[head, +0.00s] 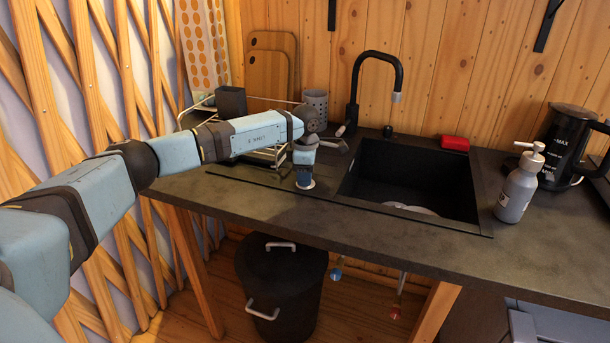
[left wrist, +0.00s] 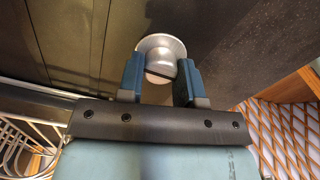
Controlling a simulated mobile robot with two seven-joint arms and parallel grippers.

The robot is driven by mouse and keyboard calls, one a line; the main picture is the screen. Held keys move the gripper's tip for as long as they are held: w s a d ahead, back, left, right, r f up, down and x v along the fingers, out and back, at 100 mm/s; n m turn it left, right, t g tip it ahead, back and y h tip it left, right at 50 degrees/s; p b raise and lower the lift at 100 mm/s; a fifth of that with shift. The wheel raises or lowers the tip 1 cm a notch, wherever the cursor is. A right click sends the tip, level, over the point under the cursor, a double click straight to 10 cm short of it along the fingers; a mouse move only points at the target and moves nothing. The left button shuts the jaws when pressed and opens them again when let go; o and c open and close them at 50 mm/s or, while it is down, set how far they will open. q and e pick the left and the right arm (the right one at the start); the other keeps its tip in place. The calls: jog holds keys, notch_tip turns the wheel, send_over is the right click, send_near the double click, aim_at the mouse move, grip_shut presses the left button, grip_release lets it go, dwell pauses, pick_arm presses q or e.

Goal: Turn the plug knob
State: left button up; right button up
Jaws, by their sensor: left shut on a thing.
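The plug knob (left wrist: 161,48) is a round silver knob with a flared rim, set on the dark counter surface. It shows in the left wrist view between my two blue fingers. In the head view only its pale rim (head: 306,185) shows below my fingers, left of the sink. My left gripper (head: 304,178) points straight down over it, and in the left wrist view the fingers (left wrist: 161,76) are shut on the knob from both sides. Part of the knob is hidden by the fingers and the gripper body. My right gripper is not in view.
The black sink (head: 415,185) and tall black faucet (head: 375,85) are right of my gripper. A wire dish rack (head: 262,155) stands behind my forearm. A soap bottle (head: 518,185), a kettle (head: 567,145) and a red sponge (head: 455,143) are farther right. The front counter strip is clear.

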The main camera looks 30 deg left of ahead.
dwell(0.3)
pick_arm(q)
jog(key=o, duration=0.9)
jog(key=shift+o, duration=0.2)
jog(key=shift+r, duration=0.1)
notch_tip(320, 180, up, 14)
jog(key=shift+p, duration=0.3)
